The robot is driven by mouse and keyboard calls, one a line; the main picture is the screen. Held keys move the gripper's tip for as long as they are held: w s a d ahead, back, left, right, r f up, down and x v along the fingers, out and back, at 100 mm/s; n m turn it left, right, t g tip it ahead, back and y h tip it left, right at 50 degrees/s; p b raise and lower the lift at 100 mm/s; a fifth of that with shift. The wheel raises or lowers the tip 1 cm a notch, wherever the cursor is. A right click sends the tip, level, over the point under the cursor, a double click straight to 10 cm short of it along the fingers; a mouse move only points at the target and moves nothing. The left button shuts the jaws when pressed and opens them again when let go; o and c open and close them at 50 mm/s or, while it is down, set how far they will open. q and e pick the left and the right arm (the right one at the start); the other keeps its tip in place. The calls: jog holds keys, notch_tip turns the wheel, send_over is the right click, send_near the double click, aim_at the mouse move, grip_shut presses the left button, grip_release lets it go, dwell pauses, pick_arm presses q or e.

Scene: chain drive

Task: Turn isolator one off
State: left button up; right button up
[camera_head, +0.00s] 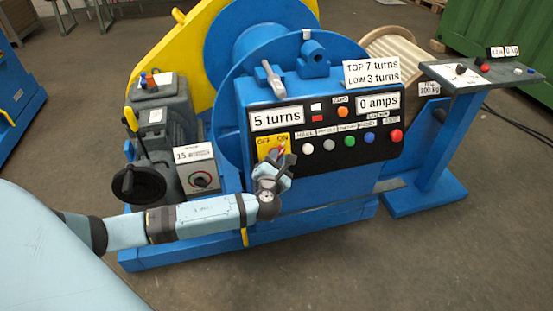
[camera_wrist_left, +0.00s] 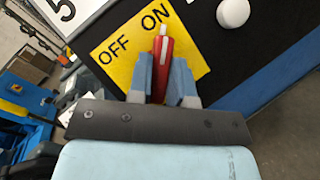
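The isolator is a yellow plate (camera_head: 262,149) marked OFF and ON on the black panel's left side; the plate also fills the middle of the left wrist view (camera_wrist_left: 112,66). Its red handle (camera_wrist_left: 160,70) has a white tip line pointing up, close below the word ON. My left gripper (camera_head: 279,161) is at the plate. In the left wrist view, its two fingers (camera_wrist_left: 161,84) stand on both sides of the handle and appear to touch it. The handle's lower end is hidden behind the gripper. My right gripper is not in view.
The black panel (camera_head: 335,157) carries several coloured buttons and displays reading 5 turns and 0 amps. A white button (camera_wrist_left: 233,13) is right of the plate. A motor with a black handwheel (camera_head: 140,185) stands left, above my left arm. A pedestal console (camera_head: 470,78) stands at right.

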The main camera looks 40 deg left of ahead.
pick_arm(q)
jog(key=shift+n+y, duration=0.3)
jog(key=shift+n, duration=0.1)
grip_shut()
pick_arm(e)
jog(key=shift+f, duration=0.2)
pick_arm(q)
jog(key=n+g+y, duration=0.3)
jog(key=n, duration=0.5)
jog(key=n+g+y+p, duration=0.1)
jog(key=n+g+y, duration=0.2)
jog(key=n, duration=0.5)
jog(key=n+g+y, duration=0.3)
jog(key=n+g, duration=0.2)
jog(key=n, duration=0.3)
jog(key=shift+w+d+n+p, duration=0.3)
jog(key=shift+w+n, duration=0.05)
jog(key=shift+n, duration=0.05)
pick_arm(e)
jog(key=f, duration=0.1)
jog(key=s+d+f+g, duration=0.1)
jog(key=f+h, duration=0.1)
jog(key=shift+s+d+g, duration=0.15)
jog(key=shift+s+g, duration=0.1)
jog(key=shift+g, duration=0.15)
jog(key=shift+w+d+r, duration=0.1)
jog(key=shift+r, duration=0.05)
pick_arm(q)
jog(key=o, duration=0.8)
grip_release()
